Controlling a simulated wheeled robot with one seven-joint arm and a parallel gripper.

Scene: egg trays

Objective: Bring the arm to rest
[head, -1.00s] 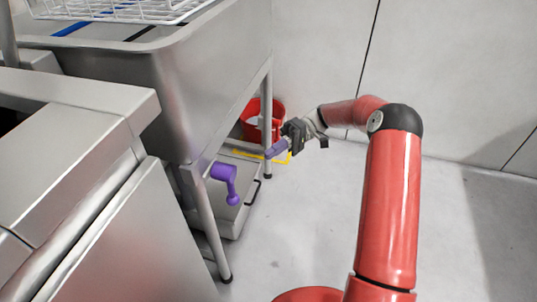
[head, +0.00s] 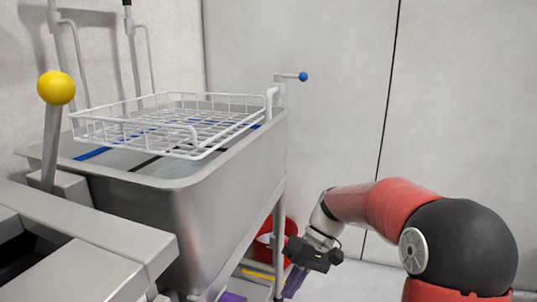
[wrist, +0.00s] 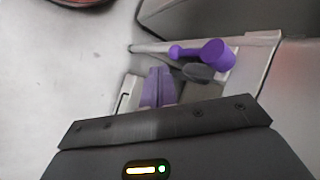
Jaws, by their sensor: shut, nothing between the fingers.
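My gripper (head: 293,283) has purple fingers and a dark body. In the head view it hangs at the lower middle, pointing down and slightly left, to the right of the steel sink's leg. In the wrist view its purple fingers (wrist: 158,88) are together with nothing between them. My red arm reaches in from the right, bent at a black joint. A purple lever handle (wrist: 205,53) shows beyond and right of the fingers in the wrist view, apart from them. Only its top edge shows at the bottom of the head view.
A steel sink (head: 225,210) stands left of my gripper, with a white wire basket (head: 200,152) over it. A red bucket (head: 290,228) is behind the gripper. A yellow-knobbed lever (head: 56,88) rises at the left. Pale walls close off the back; the right-hand floor looks clear.

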